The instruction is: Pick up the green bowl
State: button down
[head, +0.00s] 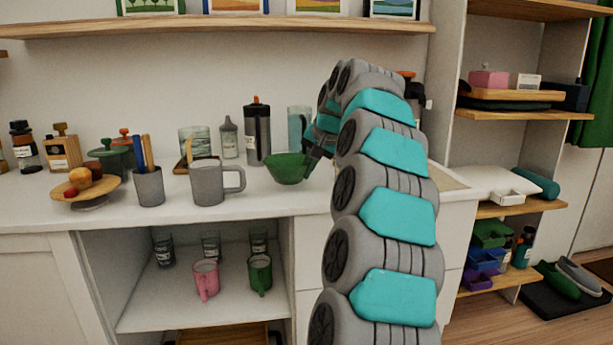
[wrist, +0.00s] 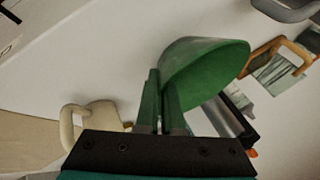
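The green bowl (head: 287,169) is at the counter's front part, just left of my arm in the head view. It looks upright there; I cannot tell whether it rests on the counter or is slightly raised. My gripper (head: 314,158) is at the bowl's right side, partly hidden by my arm. In the wrist view the bowl (wrist: 207,70) lies just beyond my gripper (wrist: 161,85). Its two narrow fingers are close together at the bowl's near edge and appear shut on its wall. The exact contact is hard to see.
A grey mug (head: 207,184) stands left of the bowl on the white counter (head: 115,215). A dark tumbler (head: 258,135) and a clear glass (head: 299,127) stand behind it. A pen cup (head: 149,188) and wooden stand (head: 76,190) are farther left. A shelf (head: 220,27) runs above.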

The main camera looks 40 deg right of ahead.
jog(key=shift+r, duration=0.3)
jog(key=shift+s+a+r, duration=0.1)
jog(key=shift+s+a, duration=0.1)
jog(key=shift+s, duration=0.3)
jog(key=s+a+b, duration=0.1)
jog(key=s+a, duration=0.1)
jog(key=s, duration=0.5)
jog(key=s+a+r+b, duration=0.1)
jog(key=s+a, duration=0.2)
jog(key=s, duration=0.4)
jog(key=shift+r, duration=0.15)
jog(key=shift+s, duration=0.1)
